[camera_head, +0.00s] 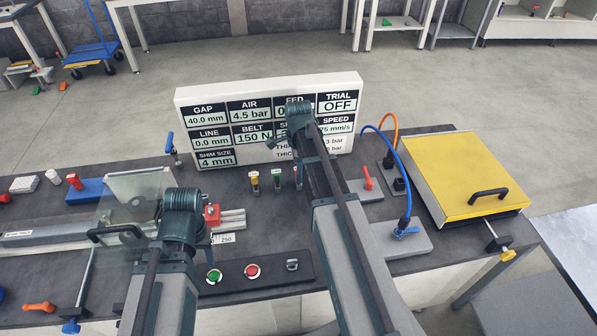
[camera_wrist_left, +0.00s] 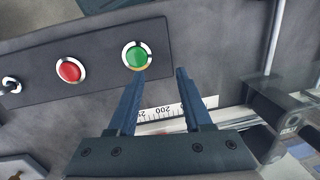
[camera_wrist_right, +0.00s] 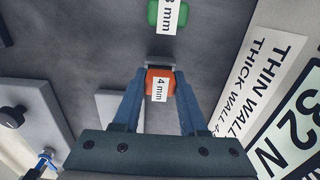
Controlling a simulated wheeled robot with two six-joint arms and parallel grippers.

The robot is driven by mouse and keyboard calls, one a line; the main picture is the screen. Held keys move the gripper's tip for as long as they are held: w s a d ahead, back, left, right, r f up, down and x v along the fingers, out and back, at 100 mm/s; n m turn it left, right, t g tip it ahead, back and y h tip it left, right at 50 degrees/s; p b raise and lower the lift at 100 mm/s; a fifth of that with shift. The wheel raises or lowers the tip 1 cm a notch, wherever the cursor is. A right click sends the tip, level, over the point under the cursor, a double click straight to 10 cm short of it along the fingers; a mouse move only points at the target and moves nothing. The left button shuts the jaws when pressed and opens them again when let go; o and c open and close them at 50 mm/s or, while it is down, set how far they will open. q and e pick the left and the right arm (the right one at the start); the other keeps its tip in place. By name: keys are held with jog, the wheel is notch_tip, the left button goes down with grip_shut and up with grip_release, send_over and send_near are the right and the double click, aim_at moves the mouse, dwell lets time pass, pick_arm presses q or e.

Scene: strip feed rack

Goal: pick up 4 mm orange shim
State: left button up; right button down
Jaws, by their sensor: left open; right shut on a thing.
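The orange shim (camera_wrist_right: 159,78) with a "4 mm" label shows in the right wrist view, between the fingers of my right gripper (camera_wrist_right: 158,88). The fingers are shut on it. A grey metal piece shows at its far end; I cannot tell whether the shim touches the table. A green shim (camera_wrist_right: 166,15) with a "3 mm" label is just beyond it. It also stands in the head view (camera_head: 275,178), beside a yellow one (camera_head: 254,180). My left gripper (camera_wrist_left: 160,76) is open and empty above the table, near a green button (camera_wrist_left: 137,55) and a ruler scale (camera_wrist_left: 165,112).
A settings board (camera_head: 205,95) reading "shim size 4 mm" stands behind the shims. A red button (camera_head: 252,271) is on the front panel. A yellow-topped box (camera_head: 455,165) and blue and orange hoses are at right. A clear guard (camera_head: 130,205) is at left.

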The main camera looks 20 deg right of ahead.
pick_arm(q)
jog(key=shift+r, duration=0.15)
pick_arm(e)
jog(key=shift+r, duration=0.15)
pick_arm(q)
notch_tip(320, 180, up, 2)
jog(key=shift+r+p, duration=0.1)
jog(key=shift+p, duration=1.1)
pick_arm(e)
notch_tip(320, 180, up, 2)
jog(key=shift+r, duration=0.1)
pick_arm(q)
jog(key=shift+r+p, duration=0.75)
pick_arm(e)
jog(key=shift+s+a+r, duration=0.15)
jog(key=shift+s+r, duration=0.2)
jog(key=shift+r, duration=0.35)
pick_arm(q)
jog(key=shift+r+p, duration=0.5)
pick_arm(e)
jog(key=s+a, duration=0.3)
jog(key=s, duration=0.4)
jog(key=s+a+r, duration=0.1)
jog(key=s+a, duration=0.2)
jog(key=s, duration=0.3)
jog(key=shift+s+a, duration=0.3)
jog(key=shift+s, duration=0.1)
